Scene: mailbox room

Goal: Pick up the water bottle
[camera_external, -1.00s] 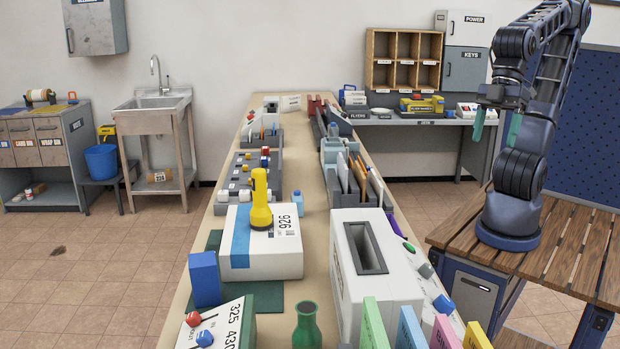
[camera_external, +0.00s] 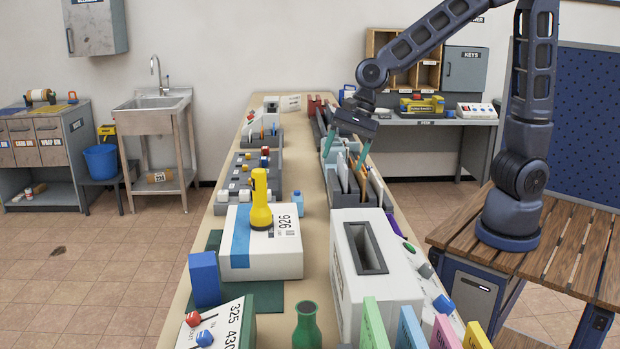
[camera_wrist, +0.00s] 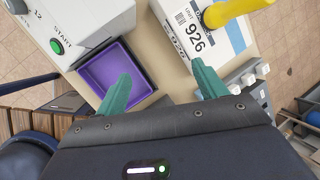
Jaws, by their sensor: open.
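A green bottle-shaped thing (camera_external: 306,328) with a narrow neck stands at the near front of the long table, its base cut off by the picture's edge. I cannot tell for sure that it is the water bottle. It does not show in the wrist view. My gripper (camera_external: 350,160) is open and empty, its green fingers pointing down above the right side of the table, far behind the green bottle. In the wrist view my gripper's fingers (camera_wrist: 163,74) are spread apart, with a purple tray (camera_wrist: 110,65) beyond and below them.
A white parcel (camera_external: 262,258) marked 926 bears an upright yellow flashlight (camera_external: 260,205). A white slotted box (camera_external: 375,285) stands to its right. A blue box (camera_external: 205,279) is at left. Grey racks (camera_external: 378,200) with upright envelopes are below my gripper. A bare strip runs along the table's middle.

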